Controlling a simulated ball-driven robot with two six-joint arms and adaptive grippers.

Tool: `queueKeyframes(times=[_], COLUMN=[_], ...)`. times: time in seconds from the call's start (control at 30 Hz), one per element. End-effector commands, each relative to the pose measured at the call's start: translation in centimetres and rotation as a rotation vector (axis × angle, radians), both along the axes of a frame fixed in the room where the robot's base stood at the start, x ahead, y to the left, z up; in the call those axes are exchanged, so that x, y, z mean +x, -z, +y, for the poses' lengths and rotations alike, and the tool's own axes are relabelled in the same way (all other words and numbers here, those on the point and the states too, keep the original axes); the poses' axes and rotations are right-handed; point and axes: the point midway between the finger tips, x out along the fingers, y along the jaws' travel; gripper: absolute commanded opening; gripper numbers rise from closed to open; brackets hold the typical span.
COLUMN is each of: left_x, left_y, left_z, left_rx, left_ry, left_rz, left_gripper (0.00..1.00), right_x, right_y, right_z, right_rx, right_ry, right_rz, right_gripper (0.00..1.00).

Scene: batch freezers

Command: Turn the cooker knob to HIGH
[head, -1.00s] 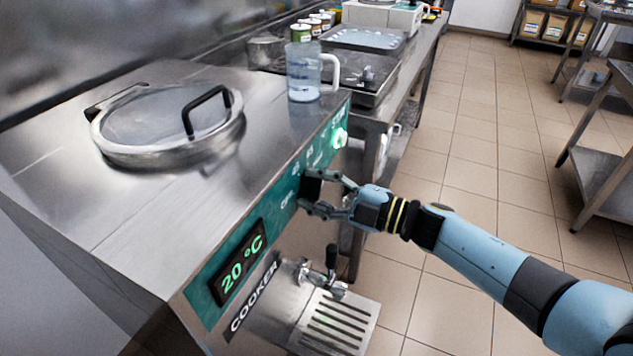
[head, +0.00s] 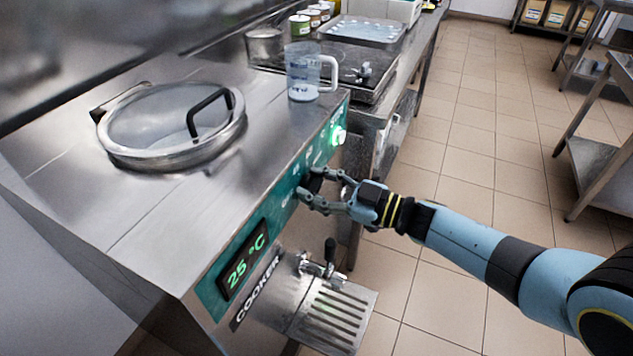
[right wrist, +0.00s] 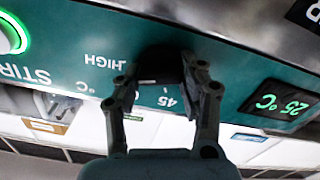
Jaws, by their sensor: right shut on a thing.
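The cooker (head: 190,230) has a green front panel with a dark knob (head: 314,182). My right gripper (head: 309,188) is shut on this knob, with its fingers on either side. In the right wrist view the dark knob (right wrist: 160,62) sits between the fingers of my gripper (right wrist: 162,88), with the labels HIGH and 45 beside it. Which mark the knob points to cannot be told. The temperature display (head: 245,261) reads 25 °C. My left gripper is not in view.
A lit green STIR button (head: 338,135) is farther along the panel. A round lid (head: 172,125) and a clear jug (head: 303,75) are on top of the cooker. A tap (head: 325,262) and drip grate (head: 336,312) jut out below. Open floor lies to the right.

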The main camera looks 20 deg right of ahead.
Motion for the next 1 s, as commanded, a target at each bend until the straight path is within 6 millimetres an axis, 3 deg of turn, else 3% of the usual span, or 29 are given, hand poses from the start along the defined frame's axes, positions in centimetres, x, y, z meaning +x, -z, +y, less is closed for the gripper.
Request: queueKeyframes(times=[0.67, 0.7, 0.87, 1.0], left_x=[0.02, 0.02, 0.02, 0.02], left_y=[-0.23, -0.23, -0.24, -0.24], left_z=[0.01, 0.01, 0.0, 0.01], left_rx=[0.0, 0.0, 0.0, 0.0], left_ry=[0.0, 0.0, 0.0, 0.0], left_rz=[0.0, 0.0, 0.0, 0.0], left_gripper=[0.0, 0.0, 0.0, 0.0], right_x=[-0.09, -0.09, -0.06, -0.03], right_y=[0.2, 0.2, 0.14, 0.09], right_z=[-0.06, -0.06, -0.05, -0.05], right_rx=[0.048, 0.048, 0.047, 0.047], right_ry=[0.0, 0.0, 0.0, 0.0], right_rz=[0.046, 0.046, 0.045, 0.043], right_gripper=[0.08, 0.42, 0.63, 0.63])
